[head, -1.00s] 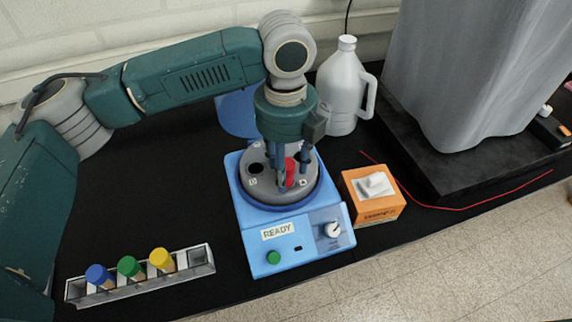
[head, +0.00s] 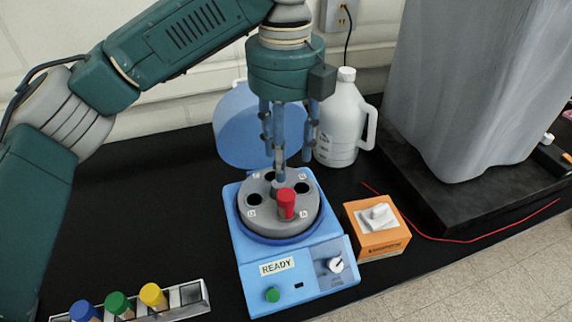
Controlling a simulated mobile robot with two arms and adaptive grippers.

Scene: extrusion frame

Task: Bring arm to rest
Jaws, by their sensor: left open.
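My left arm comes in from the left, and its gripper (head: 292,168) hangs fingers-down above the back of the rotor. It is open and empty. A red-capped tube (head: 286,204) stands in a front hole of the grey rotor (head: 255,226) of the blue centrifuge (head: 240,270), apart from the fingers. Other rotor holes look empty. The centrifuge lid (head: 240,135) is raised at the back, and a READY label is on the front. My right gripper is not in view.
A rack (head: 190,296) at the lower left holds blue-, green- and yellow-capped tubes. An orange tissue box (head: 378,243) stands right of the centrifuge. A white jug (head: 342,125) is behind the gripper. A grey-covered bulky thing (head: 465,90) and a red cord (head: 430,238) are at the right.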

